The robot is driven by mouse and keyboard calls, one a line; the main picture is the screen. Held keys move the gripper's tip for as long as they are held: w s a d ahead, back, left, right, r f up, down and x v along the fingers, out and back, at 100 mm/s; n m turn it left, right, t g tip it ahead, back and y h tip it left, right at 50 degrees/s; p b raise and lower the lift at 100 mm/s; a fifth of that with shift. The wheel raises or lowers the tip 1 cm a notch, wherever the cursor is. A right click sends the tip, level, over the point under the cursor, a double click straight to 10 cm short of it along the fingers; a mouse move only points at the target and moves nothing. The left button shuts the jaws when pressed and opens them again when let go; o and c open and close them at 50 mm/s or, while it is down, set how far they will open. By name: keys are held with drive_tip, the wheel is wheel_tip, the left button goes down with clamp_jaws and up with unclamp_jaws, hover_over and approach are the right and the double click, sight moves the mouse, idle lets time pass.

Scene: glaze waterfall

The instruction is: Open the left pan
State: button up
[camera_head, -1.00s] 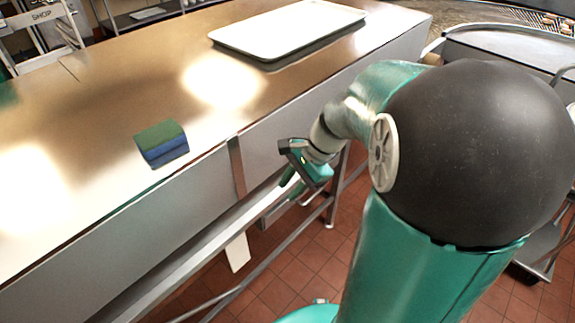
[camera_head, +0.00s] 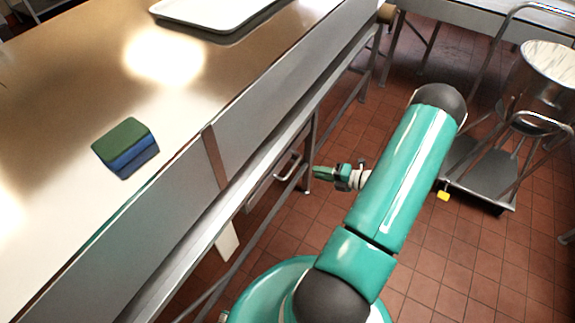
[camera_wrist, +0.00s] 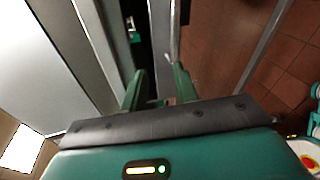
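A metal pan or drawer front (camera_head: 270,188) with a bar handle (camera_head: 288,165) sits under the counter in the head view. Whether it is the left pan I cannot tell. My gripper (camera_head: 320,172) is just right of the handle, with its fingers pointing left at it. In the wrist view my gripper (camera_wrist: 158,88) has its two green fingers apart, with a gap between them. A metal bar (camera_wrist: 175,35) runs up ahead of the fingers. Nothing is clearly held, and contact with the handle cannot be told.
A green and blue sponge (camera_head: 126,148) lies on the steel counter (camera_head: 70,85). A white tray (camera_head: 215,10) is at its back. A trolley (camera_head: 485,172) and a large pot (camera_head: 550,75) stand at the right. The tiled floor (camera_head: 430,265) around my arm is mostly clear.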

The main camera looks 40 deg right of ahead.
sight(293, 167)
drive_tip(key=w+a+f+m, duration=0.1)
drive_tip(key=w+f, duration=0.1)
drive_tip(key=w, duration=0.1)
drive_tip(key=w+a+f+m, duration=0.1)
drive_tip(key=w, duration=0.3)
drive_tip(key=w+a+f+t+h, duration=0.1)
drive_tip(key=w+f, duration=0.1)
drive_tip(key=w, duration=0.2)
drive_tip(key=shift+w+f+m, duration=0.1)
drive_tip(key=shift+f+m, duration=0.2)
drive_tip(key=shift+m, duration=0.1)
clamp_jaws()
